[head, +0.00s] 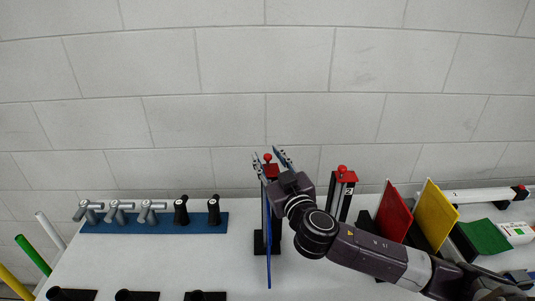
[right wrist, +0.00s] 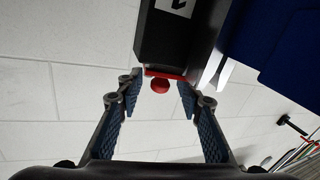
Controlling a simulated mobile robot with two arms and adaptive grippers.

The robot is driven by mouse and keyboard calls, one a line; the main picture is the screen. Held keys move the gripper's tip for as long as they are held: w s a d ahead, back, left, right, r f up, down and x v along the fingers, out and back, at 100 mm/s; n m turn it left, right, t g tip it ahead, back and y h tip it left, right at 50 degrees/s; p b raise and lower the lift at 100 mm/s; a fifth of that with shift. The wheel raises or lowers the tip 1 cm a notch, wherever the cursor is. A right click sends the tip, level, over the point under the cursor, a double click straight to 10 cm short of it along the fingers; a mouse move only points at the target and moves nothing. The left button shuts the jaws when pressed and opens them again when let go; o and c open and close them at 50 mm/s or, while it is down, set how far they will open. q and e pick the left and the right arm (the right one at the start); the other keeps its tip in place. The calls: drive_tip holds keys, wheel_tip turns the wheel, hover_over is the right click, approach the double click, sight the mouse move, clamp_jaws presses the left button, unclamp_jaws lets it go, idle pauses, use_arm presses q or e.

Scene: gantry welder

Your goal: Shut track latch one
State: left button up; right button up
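Track latch one is a dark post with a red top and a round red knob (head: 267,157), standing left of centre on the table in the head view. In the right wrist view the post (right wrist: 175,38) carries a label reading 1, and its red knob (right wrist: 160,86) shows at its end. My right gripper (head: 270,158) is open at the top of this post. In the right wrist view the knob lies between the fingertips (right wrist: 160,92), with gaps on both sides. I cannot tell how the latch stands. My left gripper is not in view.
A thin blue panel (head: 268,250) stands edge-on before the post. A second red-topped post (head: 341,190), marked 2, stands to the right. Red (head: 394,213) and yellow (head: 437,215) panels stand farther right. A blue rack (head: 160,223) holds several handles at left.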

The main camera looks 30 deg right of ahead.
drive_tip(key=shift+w, duration=0.15)
clamp_jaws()
idle(0.4)
